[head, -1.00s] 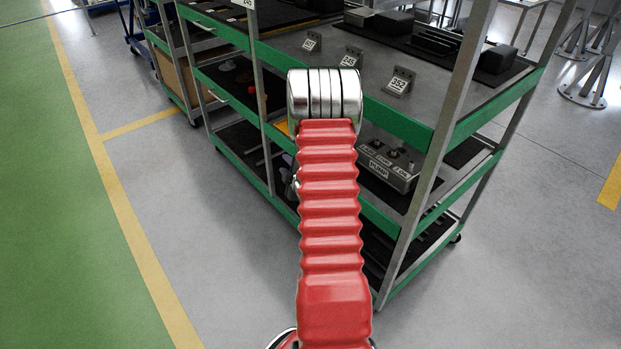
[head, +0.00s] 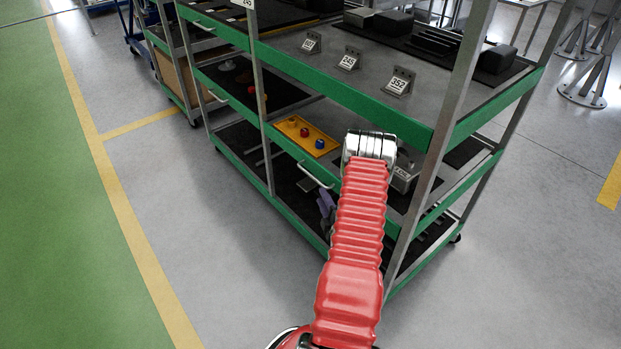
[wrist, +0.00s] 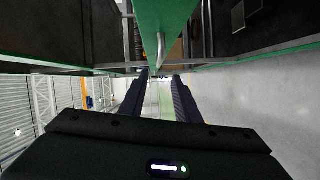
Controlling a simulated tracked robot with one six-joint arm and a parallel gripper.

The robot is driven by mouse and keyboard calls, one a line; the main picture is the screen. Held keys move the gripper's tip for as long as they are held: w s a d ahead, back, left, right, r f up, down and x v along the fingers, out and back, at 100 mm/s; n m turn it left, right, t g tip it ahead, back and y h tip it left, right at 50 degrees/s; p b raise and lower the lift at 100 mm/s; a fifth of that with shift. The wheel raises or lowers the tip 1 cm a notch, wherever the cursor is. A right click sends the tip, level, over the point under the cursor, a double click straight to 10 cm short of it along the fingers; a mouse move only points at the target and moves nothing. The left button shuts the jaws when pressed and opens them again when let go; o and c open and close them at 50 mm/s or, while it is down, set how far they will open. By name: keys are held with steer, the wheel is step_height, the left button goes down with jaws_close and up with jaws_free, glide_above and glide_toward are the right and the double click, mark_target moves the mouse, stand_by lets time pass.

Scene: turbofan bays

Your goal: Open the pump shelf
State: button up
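The pump shelf (head: 290,146) is the middle shelf of the green-edged rack, with a light bar handle (head: 316,176) on its front edge. The grey pump unit (head: 402,180) stands on it, mostly hidden behind my arm. My gripper (wrist: 162,92) is open, with its two dark fingers apart and nothing seen between them. In the head view only part of a finger (head: 326,204) shows, below the handle and left of my arm. In the wrist view a bar handle (wrist: 161,48) on a green edge lies above the fingertips; I cannot tell whether they touch.
A yellow tray (head: 306,135) with coloured knobs lies on the same shelf. The top shelf (head: 330,70) carries numbered brackets and black blocks. A rack post (head: 440,140) stands close to the right of my arm. The grey floor (head: 200,240) at the left is clear.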

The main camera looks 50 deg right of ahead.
mark_target(311, 175)
steer(key=x, duration=1.4)
steer(key=shift+a, duration=0.1)
jaws_close()
stand_by(0.5)
